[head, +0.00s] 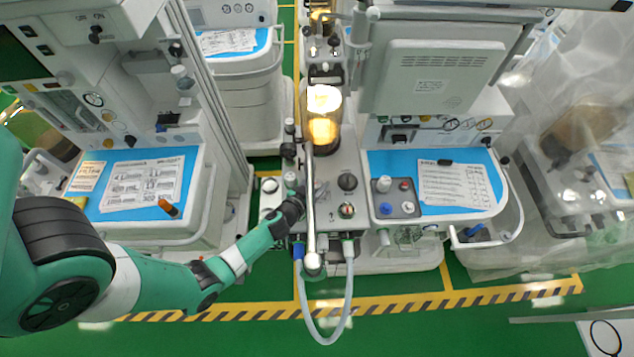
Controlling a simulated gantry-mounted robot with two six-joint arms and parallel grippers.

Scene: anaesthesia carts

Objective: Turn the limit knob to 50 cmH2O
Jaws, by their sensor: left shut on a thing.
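My left gripper (299,190) reaches in from the lower left to the grey control panel (329,166) of the middle cart. It is shut on what appears to be the limit knob, at the panel's left part. The knob is mostly hidden by the gripper, and its scale and setting cannot be read. My right gripper is not in view.
A metal bar (309,210) stands upright close to the gripper's right. A pale hose (326,338) loops below the panel. A cart with a blue top (375,166) is at right, another blue-topped cart (150,222) at left. Green floor is free in front.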

